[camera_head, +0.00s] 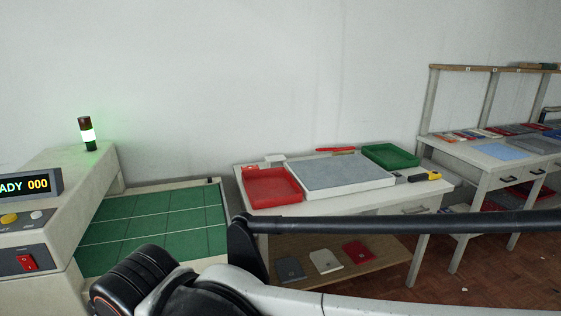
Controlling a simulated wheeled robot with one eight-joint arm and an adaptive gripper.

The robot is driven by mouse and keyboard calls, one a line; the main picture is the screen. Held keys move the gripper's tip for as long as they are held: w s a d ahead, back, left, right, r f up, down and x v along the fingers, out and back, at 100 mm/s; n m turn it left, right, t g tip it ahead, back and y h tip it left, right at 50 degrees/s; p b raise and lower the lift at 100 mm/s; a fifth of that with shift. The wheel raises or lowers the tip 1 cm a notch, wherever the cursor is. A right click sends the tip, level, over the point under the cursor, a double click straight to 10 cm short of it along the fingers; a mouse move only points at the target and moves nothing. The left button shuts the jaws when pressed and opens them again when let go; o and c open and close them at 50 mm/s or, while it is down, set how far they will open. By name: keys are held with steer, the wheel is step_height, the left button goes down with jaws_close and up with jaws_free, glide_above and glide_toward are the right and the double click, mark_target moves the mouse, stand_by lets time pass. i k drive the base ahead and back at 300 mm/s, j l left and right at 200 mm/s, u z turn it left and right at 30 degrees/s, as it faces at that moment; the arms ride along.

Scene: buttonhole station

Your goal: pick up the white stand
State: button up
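A small white object (275,159), which looks like the white stand, is at the back left of the white table, just behind the red tray. It is small in the picture and its lower part is partly hidden, so its exact shape is hard to tell. My arm crosses the bottom of the view, in front of the table and well apart from the white object. My gripper's fingers do not show.
A green gridded bed (150,222) lies left. A second table (480,155) stands right.

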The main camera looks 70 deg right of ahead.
mark_target(282, 158)
steer(key=z, duration=2.15)
steer(key=i+l+u, duration=0.1)
steer(key=i+l, duration=0.3)
